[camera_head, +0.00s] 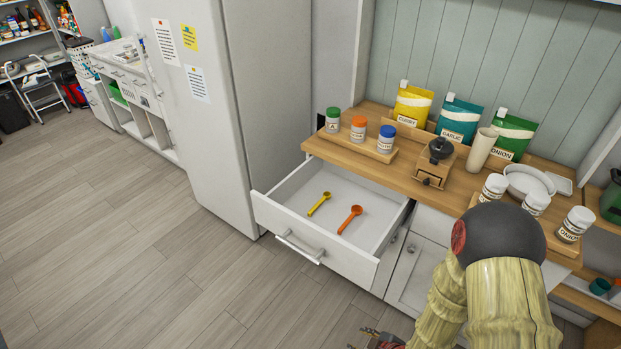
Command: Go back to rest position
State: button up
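My arm (493,270) rises at the lower right, in front of the counter. Part of my gripper (372,338) shows at the bottom edge, low in front of the cabinet and apart from the drawer. Most of it is cut off by the frame, so I cannot tell if its fingers are open or shut. The white drawer (283,228) under the counter is pulled open. A yellow spoon (318,204) and an orange spoon (349,219) lie apart inside it.
The wooden counter (400,178) holds several jars, spice pouches (458,120), a coffee grinder (435,160) and a white bowl (528,182). The open drawer juts out over the floor. A white fridge (205,110) stands left. The wood floor (120,240) at left is clear.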

jog(key=s+d+r+m+g+h, duration=0.2)
jog(key=d+r+m+g+h, duration=0.1)
jog(key=d+r+m, duration=0.3)
jog(key=s+d+r+m+g+h, duration=0.1)
jog(key=d+r+m+g+h, duration=0.15)
jog(key=d+r, duration=0.45)
jog(key=s+a+r+m+t, duration=0.1)
jog(key=a+r, duration=0.2)
jog(key=r, duration=0.7)
jog(key=s+a+r+m+t+y, duration=0.1)
jog(key=s+a+r+t, duration=0.1)
jog(key=r, duration=0.9)
jog(key=s+a+r+m+t, duration=0.1)
jog(key=a+r, duration=0.3)
jog(key=r, duration=0.7)
jog(key=shift+s+a+m+t+y, duration=0.15)
jog(key=shift+s+m+t+y, duration=0.2)
jog(key=shift+s+t, duration=0.1)
